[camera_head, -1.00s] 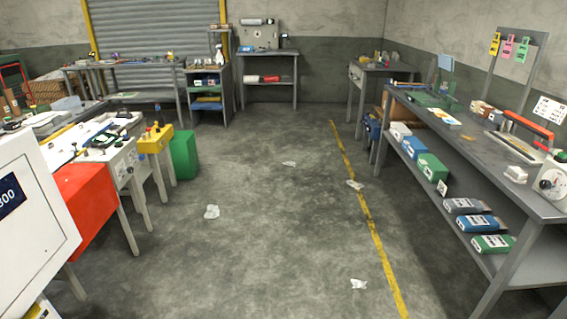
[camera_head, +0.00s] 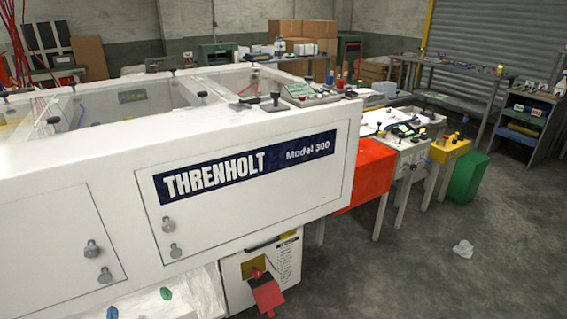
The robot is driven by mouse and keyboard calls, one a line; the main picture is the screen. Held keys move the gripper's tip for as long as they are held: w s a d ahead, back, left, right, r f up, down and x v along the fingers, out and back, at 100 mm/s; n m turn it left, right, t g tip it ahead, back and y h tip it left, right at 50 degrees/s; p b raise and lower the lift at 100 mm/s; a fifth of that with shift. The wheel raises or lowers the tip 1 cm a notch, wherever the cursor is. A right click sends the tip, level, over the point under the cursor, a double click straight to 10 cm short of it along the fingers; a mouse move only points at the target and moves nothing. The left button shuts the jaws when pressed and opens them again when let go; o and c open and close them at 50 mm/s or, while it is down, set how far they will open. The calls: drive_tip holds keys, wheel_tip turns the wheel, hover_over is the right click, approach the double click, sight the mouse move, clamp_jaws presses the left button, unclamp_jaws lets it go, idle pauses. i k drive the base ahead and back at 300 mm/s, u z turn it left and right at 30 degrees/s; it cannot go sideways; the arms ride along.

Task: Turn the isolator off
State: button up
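A yellow plate (camera_head: 252,266) with a red flag-shaped part (camera_head: 267,295) hanging at its lower right is on a white cabinet (camera_head: 287,262) under the large white machine. It looks like an isolator switch, but its on or off position is too small to tell. A dark bar and a printed label are above and beside it. My gripper is not in view.
The white THRENHOLT Model 300 machine (camera_head: 110,160) fills the left and overhangs the cabinet. Clear plastic and green and blue knobs are below it. A red box (camera_head: 366,172), yellow box (camera_head: 449,150) and green bin (camera_head: 467,177) stand beyond.

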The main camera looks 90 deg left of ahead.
sight(257, 274)
drive_tip(key=u, duration=4.85)
drive_tip(key=k, duration=0.85)
drive_tip(key=z, duration=0.95)
drive_tip(key=i, duration=0.5)
drive_tip(key=z, duration=0.1)
